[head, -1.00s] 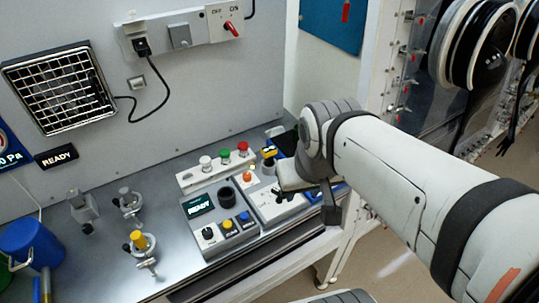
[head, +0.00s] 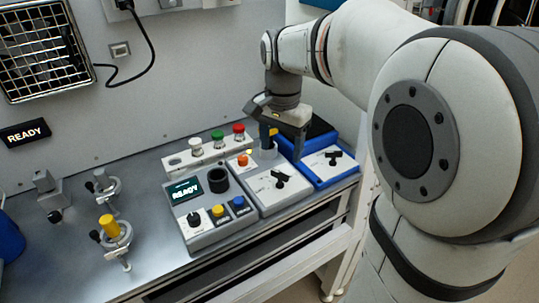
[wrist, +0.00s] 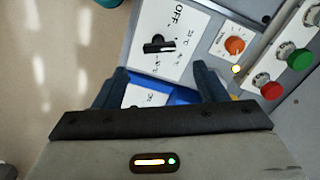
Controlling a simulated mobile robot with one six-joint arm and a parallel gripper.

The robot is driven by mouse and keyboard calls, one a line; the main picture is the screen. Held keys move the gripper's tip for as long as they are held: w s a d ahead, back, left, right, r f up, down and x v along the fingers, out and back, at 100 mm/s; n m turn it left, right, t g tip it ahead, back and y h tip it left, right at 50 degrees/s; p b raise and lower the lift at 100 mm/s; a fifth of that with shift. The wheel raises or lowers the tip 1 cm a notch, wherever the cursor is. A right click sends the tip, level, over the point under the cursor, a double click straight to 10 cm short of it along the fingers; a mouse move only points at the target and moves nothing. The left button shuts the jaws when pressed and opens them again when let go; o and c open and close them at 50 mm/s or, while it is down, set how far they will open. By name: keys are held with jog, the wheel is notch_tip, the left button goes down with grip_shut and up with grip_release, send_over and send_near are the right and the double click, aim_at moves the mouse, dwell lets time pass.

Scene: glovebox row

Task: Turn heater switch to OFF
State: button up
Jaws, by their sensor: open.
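A grey control box (head: 262,203) on the bench carries a white plate with a black rotary knob (head: 281,180). In the wrist view this knob (wrist: 160,44) sits beside the printed word OFF and temperature marks; I cannot tell which mark it points to. A blue box (head: 322,180) to its right has a similar black knob (head: 334,157). My gripper (head: 285,147) points down above the back of these boxes. In the wrist view my gripper (wrist: 162,80) is open and empty, with the blue box partly between its fingers and the OFF knob just beyond them.
An orange knob (head: 243,160) is on the grey box. Behind it, a strip carries white, green (head: 217,136) and red (head: 238,130) buttons. Clamps (head: 112,229) stand further left, with bare bench between.

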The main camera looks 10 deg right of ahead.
aim_at(280, 172)
notch_tip(280, 172, down, 7)
jog(key=shift+r, duration=0.1)
jog(key=shift+c, duration=0.5)
